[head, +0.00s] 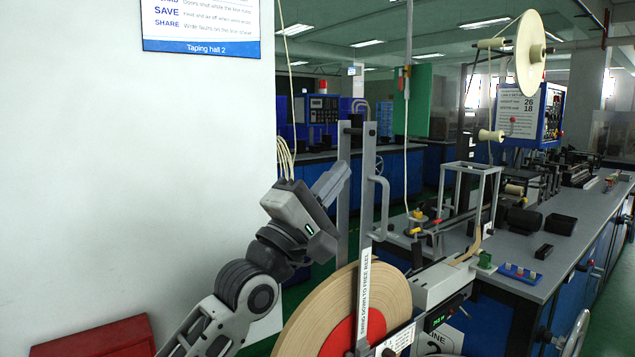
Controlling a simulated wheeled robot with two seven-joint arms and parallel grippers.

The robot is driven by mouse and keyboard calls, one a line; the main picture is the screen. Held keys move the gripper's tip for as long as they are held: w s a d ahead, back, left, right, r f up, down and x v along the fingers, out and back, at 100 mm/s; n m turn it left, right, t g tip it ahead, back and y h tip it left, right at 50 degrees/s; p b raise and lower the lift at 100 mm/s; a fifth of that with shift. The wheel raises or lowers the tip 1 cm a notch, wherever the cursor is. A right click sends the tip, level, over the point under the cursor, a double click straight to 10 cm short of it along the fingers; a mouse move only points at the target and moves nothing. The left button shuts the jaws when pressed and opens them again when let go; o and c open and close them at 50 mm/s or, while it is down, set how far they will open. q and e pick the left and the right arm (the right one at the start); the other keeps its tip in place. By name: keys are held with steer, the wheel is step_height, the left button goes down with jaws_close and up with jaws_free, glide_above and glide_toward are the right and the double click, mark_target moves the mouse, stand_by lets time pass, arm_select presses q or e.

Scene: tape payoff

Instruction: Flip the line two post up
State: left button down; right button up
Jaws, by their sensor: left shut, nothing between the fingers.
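A grey flat post (368,185) stands upright in front of a large tan tape reel (310,305) with a red centre. The post has a side handle (383,208) and a white label reading "swing down to free reel". A second grey upright (343,180) stands just behind it to the left. My left gripper (333,182) is shut and empty, left of the post. Its fingers point up and right, close to the uprights in the picture; I cannot tell if they touch. My right gripper is out of view.
A white wall (200,150) fills the left, with a red box (95,338) low down. A grey bench (530,235) with small parts and a wire frame runs along the right. A cream spool (530,52) hangs above it.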

arm_select(q)
steer(key=shift+s+a+r, duration=0.15)
steer(key=shift+s+a, duration=0.35)
steer(key=shift+s, duration=0.05)
steer(key=shift+s+a+r, duration=0.15)
steer(key=shift+s+a, duration=0.35)
steer(key=shift+s, duration=0.05)
steer(key=s+a+f+m+g+y, duration=0.1)
steer(key=s+a+f+m+y, duration=0.15)
steer(key=f, duration=0.75)
steer(key=s+a+f+m+y, duration=0.1)
steer(key=f+y, duration=0.2)
steer(key=f, duration=0.7)
steer(key=s+a+f+m+g+y, duration=0.1)
steer(key=a+f+y, duration=0.15)
steer(key=f, duration=0.75)
steer(key=s+a+f+m+g+y, duration=0.3)
steer(key=s+f+m, duration=0.1)
steer(key=s+f, duration=0.6)
steer(key=s+a+f+m+g+y, duration=0.2)
steer(key=s+f+m, duration=0.3)
steer(key=s+f, duration=0.5)
steer(key=shift+s+a+f+g+y, duration=0.4)
steer(key=shift+a+f+g, duration=0.25)
steer(key=shift+a, duration=0.15)
